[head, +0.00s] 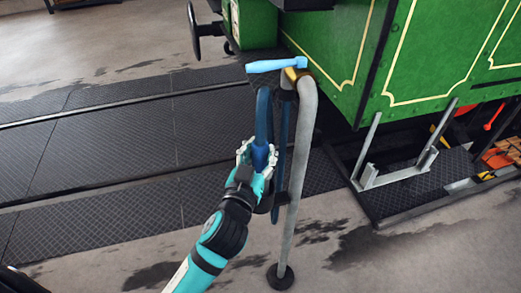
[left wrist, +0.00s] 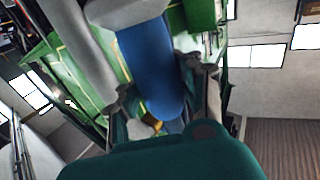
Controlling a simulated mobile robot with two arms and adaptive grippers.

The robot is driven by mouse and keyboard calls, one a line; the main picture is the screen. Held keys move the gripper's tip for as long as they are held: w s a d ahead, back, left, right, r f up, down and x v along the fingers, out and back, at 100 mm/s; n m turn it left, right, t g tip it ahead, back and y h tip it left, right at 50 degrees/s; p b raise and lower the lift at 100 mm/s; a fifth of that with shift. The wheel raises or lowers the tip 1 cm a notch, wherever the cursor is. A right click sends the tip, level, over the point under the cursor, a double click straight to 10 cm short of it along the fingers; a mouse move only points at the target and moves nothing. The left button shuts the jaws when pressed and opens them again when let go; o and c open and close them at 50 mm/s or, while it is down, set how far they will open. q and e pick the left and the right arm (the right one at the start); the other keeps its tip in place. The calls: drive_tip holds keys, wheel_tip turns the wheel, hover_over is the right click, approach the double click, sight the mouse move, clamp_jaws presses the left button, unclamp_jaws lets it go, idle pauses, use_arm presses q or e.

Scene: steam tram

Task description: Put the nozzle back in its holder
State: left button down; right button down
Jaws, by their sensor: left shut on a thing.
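My left gripper (head: 258,160) is shut on the blue nozzle (head: 260,152), beside the grey standpipe (head: 300,150). A dark blue hose (head: 263,110) rises from the nozzle toward the pipe's top. In the left wrist view the nozzle (left wrist: 152,65) is a thick blue cylinder between the fingers of the left gripper (left wrist: 165,88). My right gripper is not in view.
The green tram (head: 345,45) stands just behind and right of the pipe, with a grey metal step (head: 395,172) at its side. The pipe's round base (head: 280,276) is on the concrete floor. Dark tread plates and track (head: 120,150) lie open to the left.

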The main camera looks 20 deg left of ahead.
use_arm(q)
drive_tip(key=shift+f+b, duration=0.5)
drive_tip(key=shift+f, duration=0.05)
drive_tip(key=c, duration=0.7)
unclamp_jaws()
drive_tip(key=shift+f, duration=0.2)
drive_tip(key=s, duration=1.2)
drive_tip(key=shift+r, duration=0.1)
